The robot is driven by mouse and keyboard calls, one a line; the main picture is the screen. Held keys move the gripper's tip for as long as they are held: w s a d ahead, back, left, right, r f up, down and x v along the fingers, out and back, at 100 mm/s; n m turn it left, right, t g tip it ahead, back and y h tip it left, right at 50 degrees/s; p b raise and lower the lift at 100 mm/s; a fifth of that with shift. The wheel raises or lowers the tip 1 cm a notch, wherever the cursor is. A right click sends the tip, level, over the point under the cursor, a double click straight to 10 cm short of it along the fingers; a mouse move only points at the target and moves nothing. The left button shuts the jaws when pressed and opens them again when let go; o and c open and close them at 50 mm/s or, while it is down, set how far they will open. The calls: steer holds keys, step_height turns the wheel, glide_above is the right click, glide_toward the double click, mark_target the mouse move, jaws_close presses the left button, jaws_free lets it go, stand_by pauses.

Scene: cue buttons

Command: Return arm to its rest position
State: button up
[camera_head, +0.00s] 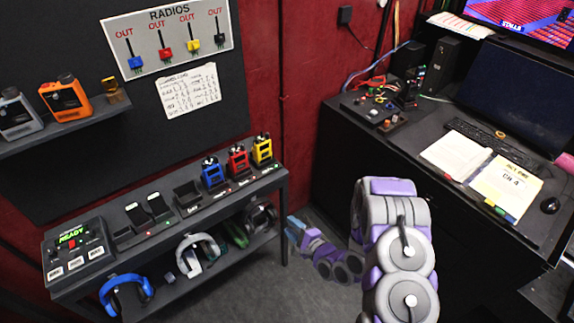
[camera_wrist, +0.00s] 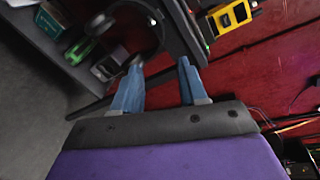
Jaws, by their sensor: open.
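My gripper (camera_head: 292,231) is low in the head view, over the grey floor beside the right end of the black radio shelf (camera_head: 180,207). Its two blue fingers stand apart in the wrist view (camera_wrist: 158,82), and nothing shows held between them. My purple and grey arm bends in front of the desk. Blue (camera_head: 212,172), red (camera_head: 238,160) and yellow (camera_head: 262,150) radios stand upright in the shelf's top row. The yellow radio also shows in the wrist view (camera_wrist: 231,17). The fingers are apart from the radios.
A button box (camera_head: 76,249) with a READY display sits at the shelf's left end. Headsets, including a blue one (camera_head: 126,295), lie on the lower shelf. A black desk (camera_head: 400,135) with papers, keyboard and monitor stands right. Grey floor (camera_head: 262,285) lies open between.

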steer(key=w+d+r+n+g+h, duration=0.35)
steer(key=d+r+n+h, duration=0.3)
steer(key=d, duration=0.25)
steer(key=s+d+r+n+g+h, duration=0.4)
steer(key=s+d+r, duration=0.35)
steer(key=r, duration=0.35)
steer(key=s+a+r+n+g, duration=0.1)
steer(key=s+r, duration=0.4)
steer(key=s, duration=0.6)
steer(key=s+a+r+n+g+y, duration=0.1)
steer(key=s+a+r+n+g, duration=0.1)
steer(key=s, duration=0.9)
steer(key=s+a+r+n+g, duration=0.2)
steer(key=s+r, duration=0.5)
steer(key=s, duration=0.4)
steer(key=shift+s+a+r+g+b, duration=0.2)
steer(key=shift+a+r+g+b, duration=0.15)
steer(key=shift+a+g, duration=0.65)
steer(key=shift+d, duration=0.1)
